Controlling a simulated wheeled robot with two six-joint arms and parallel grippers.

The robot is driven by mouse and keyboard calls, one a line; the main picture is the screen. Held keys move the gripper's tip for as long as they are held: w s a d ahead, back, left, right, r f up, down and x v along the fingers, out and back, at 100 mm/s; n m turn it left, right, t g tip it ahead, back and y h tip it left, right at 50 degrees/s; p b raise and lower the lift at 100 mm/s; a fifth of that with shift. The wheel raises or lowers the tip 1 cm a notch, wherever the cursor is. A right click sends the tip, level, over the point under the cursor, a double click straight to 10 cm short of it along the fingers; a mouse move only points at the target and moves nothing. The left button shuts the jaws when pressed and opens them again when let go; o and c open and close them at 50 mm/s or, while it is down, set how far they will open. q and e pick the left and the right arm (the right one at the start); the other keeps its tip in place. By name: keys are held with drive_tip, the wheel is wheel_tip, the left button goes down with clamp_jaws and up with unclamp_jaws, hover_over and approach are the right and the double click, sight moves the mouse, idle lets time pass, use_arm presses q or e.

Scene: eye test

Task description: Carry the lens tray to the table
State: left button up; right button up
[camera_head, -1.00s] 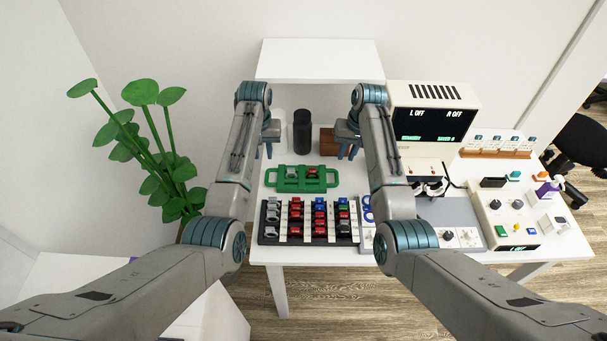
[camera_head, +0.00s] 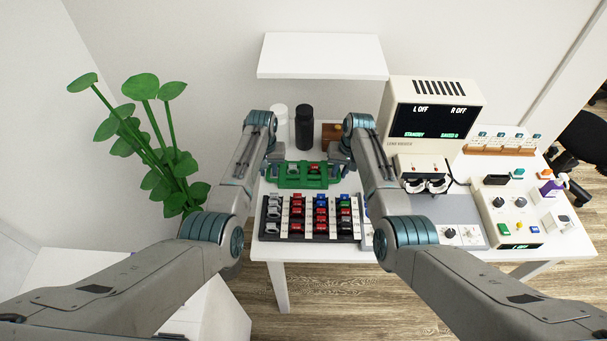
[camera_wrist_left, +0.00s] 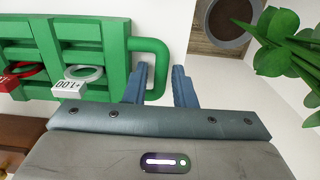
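The green lens tray (camera_head: 291,183) lies on the white table behind the black lens rack, with a few red and pale lenses in it. In the left wrist view, a white ring lens (camera_wrist_left: 84,73) tagged +1.00 and a red lens (camera_wrist_left: 28,71) sit in the tray (camera_wrist_left: 115,60). My left gripper (camera_head: 269,172) is at the tray's left handle. Its blue fingers (camera_wrist_left: 160,88) stand open on both sides of the handle bar, with small gaps showing. My right gripper (camera_head: 341,172) is at the tray's right handle; its fingertips are too small and partly hidden to read.
The black lens rack (camera_head: 310,238) is just in front of the tray. A dark bottle (camera_head: 304,128), a white bottle (camera_head: 280,121) and a brown box (camera_head: 331,134) stand behind. The monitor device (camera_head: 435,112) and control panel (camera_head: 508,218) fill the right. A white shelf (camera_head: 322,56) overhangs the back; a plant (camera_head: 150,135) is left.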

use_arm(q)
clamp_jaws()
use_arm(e)
clamp_jaws()
use_arm(q)
drive_tip(key=shift+r, duration=0.15)
use_arm(e)
drive_tip(key=shift+r, duration=0.1)
